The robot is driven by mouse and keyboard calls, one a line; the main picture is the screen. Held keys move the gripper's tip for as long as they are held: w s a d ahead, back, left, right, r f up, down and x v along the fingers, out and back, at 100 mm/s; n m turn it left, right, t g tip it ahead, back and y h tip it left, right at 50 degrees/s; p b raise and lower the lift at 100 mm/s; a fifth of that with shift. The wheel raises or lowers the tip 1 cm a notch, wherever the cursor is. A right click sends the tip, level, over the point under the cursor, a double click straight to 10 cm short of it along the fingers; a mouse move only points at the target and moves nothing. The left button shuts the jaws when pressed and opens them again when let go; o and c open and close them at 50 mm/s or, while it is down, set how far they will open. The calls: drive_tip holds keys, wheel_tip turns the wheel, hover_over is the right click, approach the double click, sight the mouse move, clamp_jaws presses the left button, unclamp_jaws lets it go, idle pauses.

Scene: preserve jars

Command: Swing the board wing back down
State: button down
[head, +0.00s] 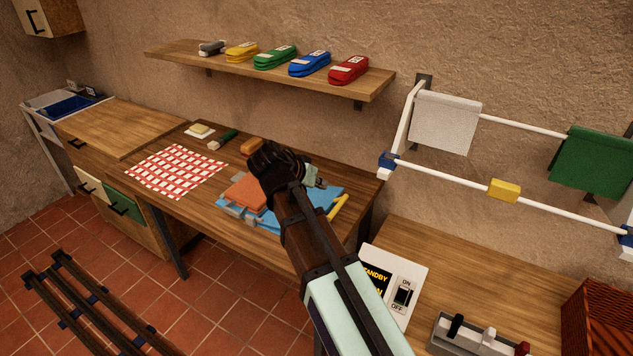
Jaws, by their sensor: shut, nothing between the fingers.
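A blue board (318,202) lies on the wooden table, with a yellow strip (339,207) along its right side and grey parts at its left edge. An orange-brown flat piece (243,192) lies over the board's left part. I cannot tell which part is the wing or whether it is raised, as my arm covers the board's middle. My black gripper (262,160) is shut and empty, over the back edge of the board. Its fingertips are mostly hidden behind its own body. A pale green piece (311,174) shows just right of it.
A shelf (190,56) with colored folded items hangs above. A white rail rack (520,126) is at right, above a standby switch panel (395,283).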

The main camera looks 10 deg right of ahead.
drive_tip(key=shift+w+d+f+p, duration=0.45)
drive_tip(key=shift+d+f, duration=0.3)
drive_tip(key=shift+f, duration=0.65)
drive_tip(key=shift+w+d+f+p, duration=0.3)
drive_tip(key=shift+d+f+p, duration=0.35)
drive_tip(key=shift+f, duration=0.7)
drive_tip(key=shift+w+d+f+p, duration=0.4)
drive_tip(key=shift+d+f, duration=0.45)
drive_tip(key=shift+f, duration=0.55)
drive_tip(key=shift+m+t+y, duration=0.3)
drive_tip(key=shift+m+y, duration=0.1)
drive_tip(key=shift+y, duration=0.2)
drive_tip(key=f+b, duration=0.2)
drive_tip(key=d+f+b, duration=0.1)
drive_tip(key=f+b, duration=0.1)
drive_tip(key=s+f+b, duration=0.1)
drive_tip(key=f+b, duration=0.1)
drive_tip(key=b, duration=0.1)
drive_tip(key=shift+d+f, duration=0.15)
drive_tip(key=shift+f, duration=0.15)
drive_tip(key=shift+s, duration=0.15)
